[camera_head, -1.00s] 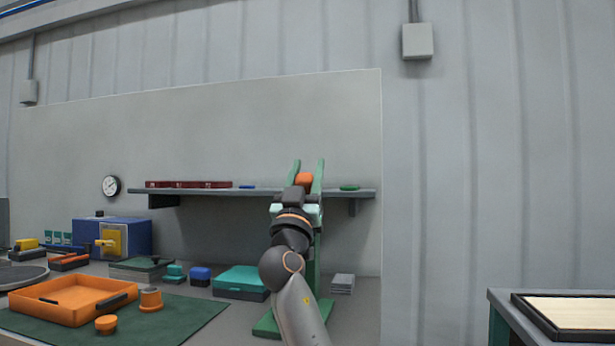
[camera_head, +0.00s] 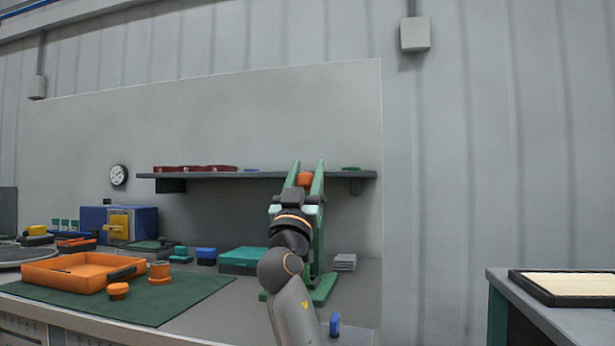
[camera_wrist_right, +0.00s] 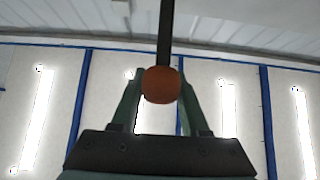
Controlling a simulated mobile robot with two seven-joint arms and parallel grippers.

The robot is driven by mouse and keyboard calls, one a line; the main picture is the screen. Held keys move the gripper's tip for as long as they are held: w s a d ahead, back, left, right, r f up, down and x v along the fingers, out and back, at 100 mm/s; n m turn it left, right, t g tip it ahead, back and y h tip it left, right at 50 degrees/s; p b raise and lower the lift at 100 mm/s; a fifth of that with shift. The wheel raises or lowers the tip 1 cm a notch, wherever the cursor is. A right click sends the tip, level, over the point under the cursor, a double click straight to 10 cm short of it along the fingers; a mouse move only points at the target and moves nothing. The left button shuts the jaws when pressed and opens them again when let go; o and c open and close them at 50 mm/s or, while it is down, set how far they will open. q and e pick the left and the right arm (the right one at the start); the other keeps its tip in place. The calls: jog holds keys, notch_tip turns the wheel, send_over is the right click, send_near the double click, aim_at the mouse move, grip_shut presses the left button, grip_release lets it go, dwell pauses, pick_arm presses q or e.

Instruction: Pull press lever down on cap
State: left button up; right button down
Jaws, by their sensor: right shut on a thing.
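My right gripper (camera_head: 305,180) is raised in front of the back wall, its two green fingers upright. It is shut on the orange lever knob (camera_head: 305,179). In the right wrist view the round knob (camera_wrist_right: 161,84) sits between the fingertips, with a dark lever rod (camera_wrist_right: 165,35) running up from it. The green press (camera_head: 322,288) stands on the table behind my right arm, which hides much of it. I cannot make out a cap under the press. My left gripper is out of view.
An orange tray (camera_head: 70,273), an orange flanged part (camera_head: 160,273) and a small orange round piece (camera_head: 118,291) rest on the green mat (camera_head: 190,300). A teal case (camera_head: 243,261) is left of the press. A small blue piece (camera_head: 335,325) stands near the front. A shelf (camera_head: 230,175) runs behind.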

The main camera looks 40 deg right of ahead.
jog(key=shift+s+a+f+t, duration=0.2)
jog(key=shift+a+t, duration=0.1)
jog(key=shift+a, duration=0.15)
jog(key=c, duration=0.8)
grip_release()
jog(key=shift+o, duration=0.6)
jog(key=shift+s+r, duration=0.1)
jog(key=shift+o, duration=1.4)
jog(key=shift+d, duration=0.15)
jog(key=v, duration=1.2)
jog(key=shift+a, duration=0.3)
jog(key=shift+s, duration=0.15)
